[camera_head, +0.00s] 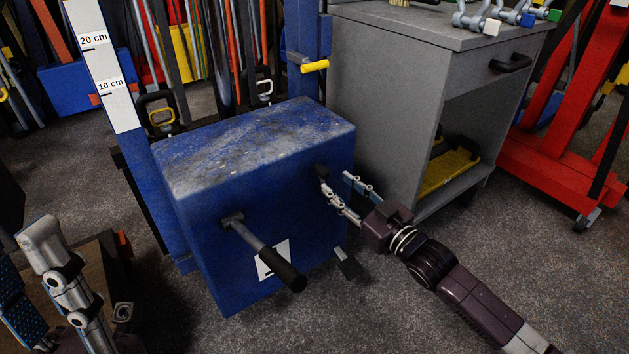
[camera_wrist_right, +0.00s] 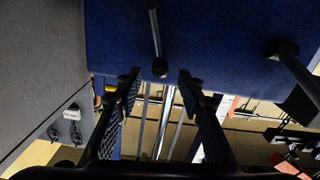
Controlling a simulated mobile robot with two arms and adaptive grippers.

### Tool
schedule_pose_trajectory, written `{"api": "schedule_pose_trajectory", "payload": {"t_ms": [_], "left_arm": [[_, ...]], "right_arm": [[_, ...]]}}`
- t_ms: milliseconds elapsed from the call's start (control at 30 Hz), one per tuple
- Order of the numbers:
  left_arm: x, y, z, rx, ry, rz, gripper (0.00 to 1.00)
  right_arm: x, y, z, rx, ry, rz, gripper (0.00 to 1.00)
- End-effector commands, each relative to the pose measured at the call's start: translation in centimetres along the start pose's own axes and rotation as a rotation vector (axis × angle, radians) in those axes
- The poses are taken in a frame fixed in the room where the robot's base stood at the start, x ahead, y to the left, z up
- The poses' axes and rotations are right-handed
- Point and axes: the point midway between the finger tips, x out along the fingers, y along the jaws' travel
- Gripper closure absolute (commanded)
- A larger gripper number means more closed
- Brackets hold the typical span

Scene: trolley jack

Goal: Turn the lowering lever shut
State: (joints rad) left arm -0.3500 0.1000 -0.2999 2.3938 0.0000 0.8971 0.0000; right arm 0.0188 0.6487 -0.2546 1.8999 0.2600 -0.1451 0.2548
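The blue jack body (camera_head: 250,160) stands in the middle of the head view. In the right wrist view, the lowering lever (camera_wrist_right: 156,40) is a thin metal rod with a dark round end, against the blue face. In the head view only a dark part of it (camera_head: 321,171) shows beside my right fingers. My right gripper (camera_head: 342,187) is open at the jack's right front. In the wrist view its fingertips (camera_wrist_right: 160,78) stand on both sides of the lever's end, with gaps visible. Part of my left gripper (camera_head: 65,280) shows at lower left; its opening is unclear.
A handle with a black grip (camera_head: 285,268) sticks out of the jack's front, left of my right gripper. A dark pedal-like plate (camera_head: 347,265) is low beside the jack. A grey cabinet (camera_head: 385,110) stands close behind on the right. Carpet in front is free.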

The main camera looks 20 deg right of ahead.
Motion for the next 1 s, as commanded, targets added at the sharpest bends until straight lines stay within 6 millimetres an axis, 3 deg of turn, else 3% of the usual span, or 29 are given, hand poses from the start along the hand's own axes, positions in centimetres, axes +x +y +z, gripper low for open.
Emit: {"api": "schedule_pose_trajectory", "payload": {"t_ms": [167,600,1000], "left_arm": [[-0.2,0.0,-0.4,0.0,0.018,0.002,0.64],[0.2,0.1,0.0,0.008,0.07,0.025,0.64],[0.6,0.2,0.0,0.009,0.08,0.03,0.64]], "right_arm": [[1.2,-0.1,-0.2,0.0,0.007,-0.003,0.64],[6.8,-0.1,-0.1,-0.002,0.005,-0.002,0.64],[7.8,-0.1,-0.3,-0.002,0.004,-0.002,0.64]]}}
